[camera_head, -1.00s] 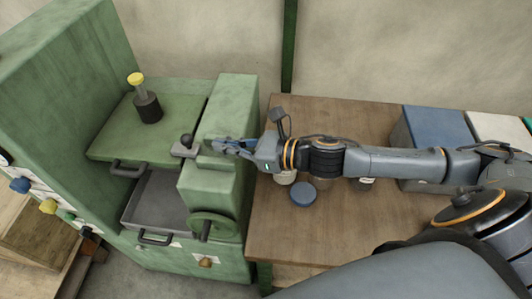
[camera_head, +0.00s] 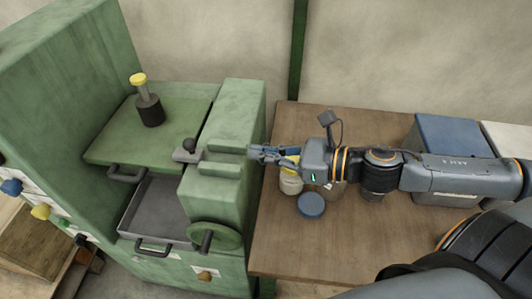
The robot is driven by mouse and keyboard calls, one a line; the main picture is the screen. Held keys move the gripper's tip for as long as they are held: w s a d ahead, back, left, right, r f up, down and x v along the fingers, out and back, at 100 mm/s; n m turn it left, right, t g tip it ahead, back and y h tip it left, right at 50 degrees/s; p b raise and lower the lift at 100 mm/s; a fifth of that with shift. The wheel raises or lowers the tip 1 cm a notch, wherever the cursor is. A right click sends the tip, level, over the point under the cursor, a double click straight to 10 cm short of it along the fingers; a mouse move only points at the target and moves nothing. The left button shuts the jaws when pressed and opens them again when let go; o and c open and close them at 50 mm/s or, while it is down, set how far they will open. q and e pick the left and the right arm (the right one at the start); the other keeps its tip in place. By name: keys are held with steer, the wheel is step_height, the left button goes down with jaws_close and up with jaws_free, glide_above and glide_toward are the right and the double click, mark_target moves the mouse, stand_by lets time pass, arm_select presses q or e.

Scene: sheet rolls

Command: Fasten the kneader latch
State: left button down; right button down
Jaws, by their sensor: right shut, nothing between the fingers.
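The kneader (camera_head: 225,120) is the green machine at left. Its latch (camera_head: 187,153) is a grey metal piece with a black ball knob, at the right edge of the green lid (camera_head: 120,143), against the right-hand green block. My right gripper (camera_head: 254,153) is shut and empty. It is to the right of the latch, by the block's right side and over the table's left edge, apart from the knob. Whether the latch is fully engaged is hard to tell at this size. My left gripper is not in view.
A grey tray (camera_head: 137,216) with a handle sits below the lid, and a green handwheel (camera_head: 214,236) is on the machine's front.

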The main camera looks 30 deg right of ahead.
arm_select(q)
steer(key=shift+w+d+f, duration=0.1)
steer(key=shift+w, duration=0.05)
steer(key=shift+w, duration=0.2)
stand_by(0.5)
